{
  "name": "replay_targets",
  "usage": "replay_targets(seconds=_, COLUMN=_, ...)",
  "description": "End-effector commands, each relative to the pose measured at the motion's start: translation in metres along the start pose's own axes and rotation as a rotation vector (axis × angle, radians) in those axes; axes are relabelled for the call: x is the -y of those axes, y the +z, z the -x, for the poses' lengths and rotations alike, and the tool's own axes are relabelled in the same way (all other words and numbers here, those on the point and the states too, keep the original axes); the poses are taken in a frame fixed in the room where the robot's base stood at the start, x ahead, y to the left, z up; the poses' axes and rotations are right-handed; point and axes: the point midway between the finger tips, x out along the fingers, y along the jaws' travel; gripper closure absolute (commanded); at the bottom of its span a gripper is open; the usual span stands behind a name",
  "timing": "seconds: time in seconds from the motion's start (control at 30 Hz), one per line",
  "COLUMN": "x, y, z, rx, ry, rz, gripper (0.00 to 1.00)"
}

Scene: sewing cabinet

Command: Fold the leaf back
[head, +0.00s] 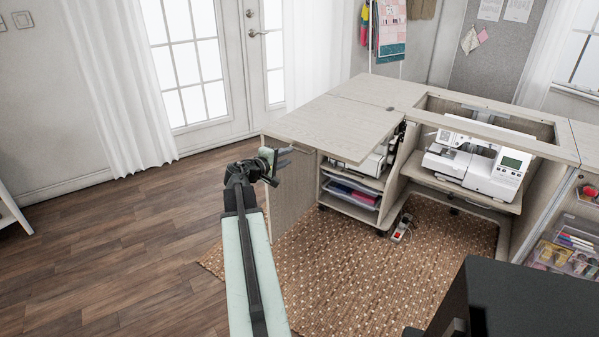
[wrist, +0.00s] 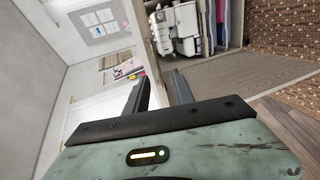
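The leaf (head: 330,128) is a pale wood-grain panel, lying flat and level at the left end of the sewing cabinet's top. A seam parts it from the fixed top (head: 380,90). An upright panel (head: 291,195) stands under its outer end. My gripper (head: 284,160) is at the leaf's outer front edge, near the left corner. In the wrist view its two dark fingers (wrist: 158,92) are apart, with a thin pale board edge (wrist: 150,60) running between them. Whether either finger touches it cannot be told.
A white sewing machine (head: 475,160) sits in the cabinet opening. Shelves with bins (head: 350,193) are under the top. Bare wood floor (head: 130,255) is free at the left.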

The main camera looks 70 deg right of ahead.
Motion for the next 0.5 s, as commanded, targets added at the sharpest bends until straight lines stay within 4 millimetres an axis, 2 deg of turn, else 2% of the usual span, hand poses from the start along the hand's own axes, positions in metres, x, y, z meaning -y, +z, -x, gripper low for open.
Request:
replay_targets(seconds=0.03, x=0.001, y=0.005, z=-0.007, rx=0.005, ry=0.013, rz=0.009, gripper=0.70)
replay_targets(seconds=0.27, x=-0.004, y=0.006, z=-0.013, rx=0.006, ry=0.018, rz=0.014, gripper=0.70)
replay_targets(seconds=0.37, x=-0.003, y=0.005, z=-0.024, rx=0.008, ry=0.018, rz=0.014, gripper=0.70)
replay_targets(seconds=0.5, x=-0.003, y=0.004, z=-0.050, rx=0.007, ry=0.017, rz=0.013, gripper=0.70)
